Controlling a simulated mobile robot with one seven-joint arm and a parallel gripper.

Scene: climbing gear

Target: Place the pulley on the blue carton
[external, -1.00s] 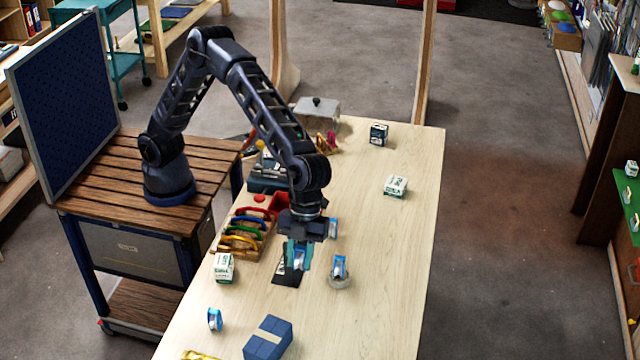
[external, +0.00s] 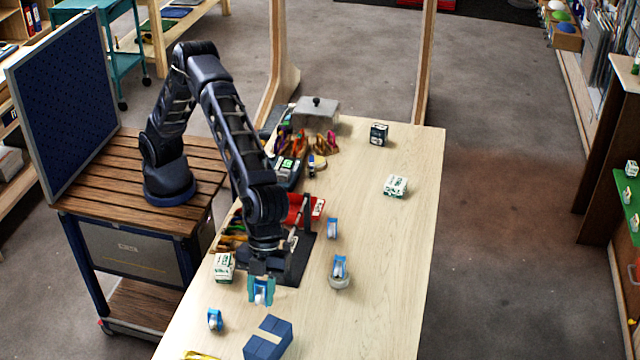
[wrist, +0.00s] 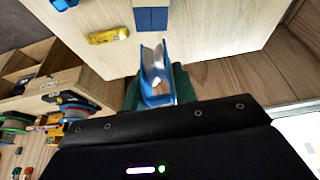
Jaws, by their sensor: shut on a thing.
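My gripper (external: 262,290) is shut on a blue pulley with a silver wheel and holds it above the table, behind the blue carton. The pulley (wrist: 154,74) shows clearly in the wrist view, between the fingers; in the external view it is partly hidden by the fingers. The blue carton (external: 262,347) stands at the front of the table, with a pale tan band on its top. It also shows at the top of the wrist view (wrist: 152,19), beyond the pulley and apart from it.
Another blue pulley (external: 215,319) stands left of the carton. More pulleys stand to the right, one on a round base (external: 340,270). A white-green box (external: 223,267) is left of my gripper. A black stand (external: 292,265) is behind it. The table's right side is mostly clear.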

